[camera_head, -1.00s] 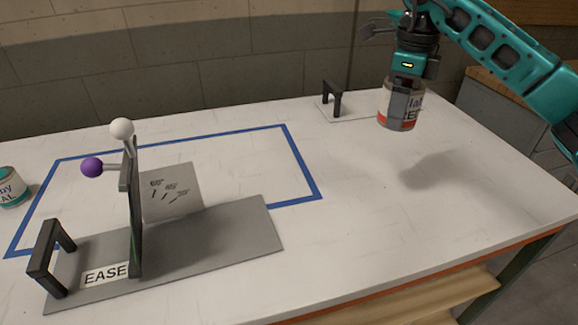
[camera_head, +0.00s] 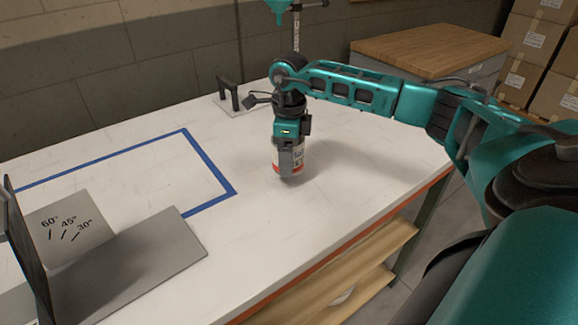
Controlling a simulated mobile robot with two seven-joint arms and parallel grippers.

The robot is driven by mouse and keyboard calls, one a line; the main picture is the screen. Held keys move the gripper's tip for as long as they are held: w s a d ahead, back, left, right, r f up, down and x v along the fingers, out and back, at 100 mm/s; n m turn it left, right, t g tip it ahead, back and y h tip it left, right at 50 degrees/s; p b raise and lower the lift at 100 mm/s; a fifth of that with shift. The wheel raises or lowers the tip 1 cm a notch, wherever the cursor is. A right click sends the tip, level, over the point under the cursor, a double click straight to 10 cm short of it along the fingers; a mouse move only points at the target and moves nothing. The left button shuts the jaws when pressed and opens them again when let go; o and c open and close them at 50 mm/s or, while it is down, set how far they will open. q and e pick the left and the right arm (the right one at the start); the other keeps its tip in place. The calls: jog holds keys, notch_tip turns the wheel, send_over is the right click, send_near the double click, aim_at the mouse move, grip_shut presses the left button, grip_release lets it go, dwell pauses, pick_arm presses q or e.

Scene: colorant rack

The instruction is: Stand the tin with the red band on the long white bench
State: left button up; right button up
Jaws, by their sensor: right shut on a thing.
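The tin with the red band (camera_head: 299,160) is upright over the long white bench (camera_head: 245,215), right of the blue tape outline. My right gripper (camera_head: 288,156) points down and is shut on the tin, its fingers covering part of the label. The tin's base is close to the bench top; I cannot tell whether it touches. A soft shadow lies on the bench to its right. My left gripper is out of view.
A black handle bracket (camera_head: 229,94) is behind the tin. A wooden-topped cabinet (camera_head: 425,48) stands beyond. Bench around the tin is clear.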

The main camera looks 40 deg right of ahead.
jog(key=shift+f, duration=1.9)
jog(key=shift+f, duration=0.1)
jog(key=o, duration=1.1)
jog(key=shift+c, duration=0.2)
jog(key=shift+r, duration=0.2)
notch_tip(320, 180, up, 12)
jog(key=shift+f, duration=0.1)
